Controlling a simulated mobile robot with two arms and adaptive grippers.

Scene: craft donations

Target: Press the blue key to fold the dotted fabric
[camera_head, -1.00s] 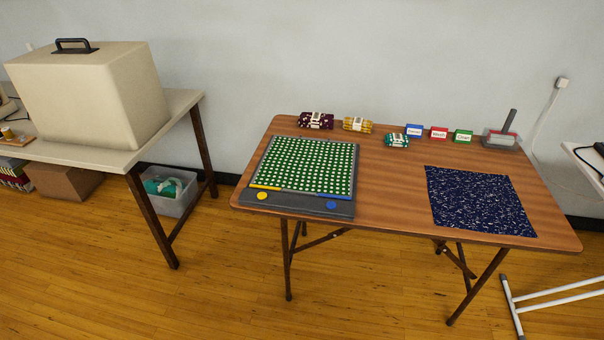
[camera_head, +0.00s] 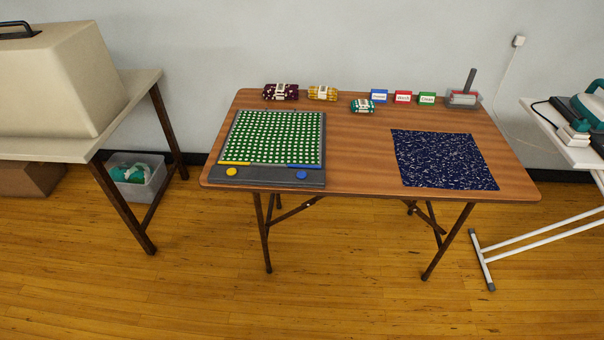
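The green fabric with white dots (camera_head: 273,137) lies flat on a dark grey folding board (camera_head: 262,179) on the left part of the wooden table. The blue key (camera_head: 301,175) is a round button at the board's front right. A round yellow key (camera_head: 232,172) sits at its front left. A yellow strip (camera_head: 236,163) and a blue strip (camera_head: 303,166) run along the fabric's front edge. Neither of my grippers is in view.
A dark blue speckled fabric (camera_head: 443,160) lies at the table's right. Rolled fabric bundles, small coloured signs (camera_head: 403,97) and a grey handled tool (camera_head: 465,92) stand along the back. A sewing machine case (camera_head: 60,85) is on the left table; an iron (camera_head: 590,105) is at right.

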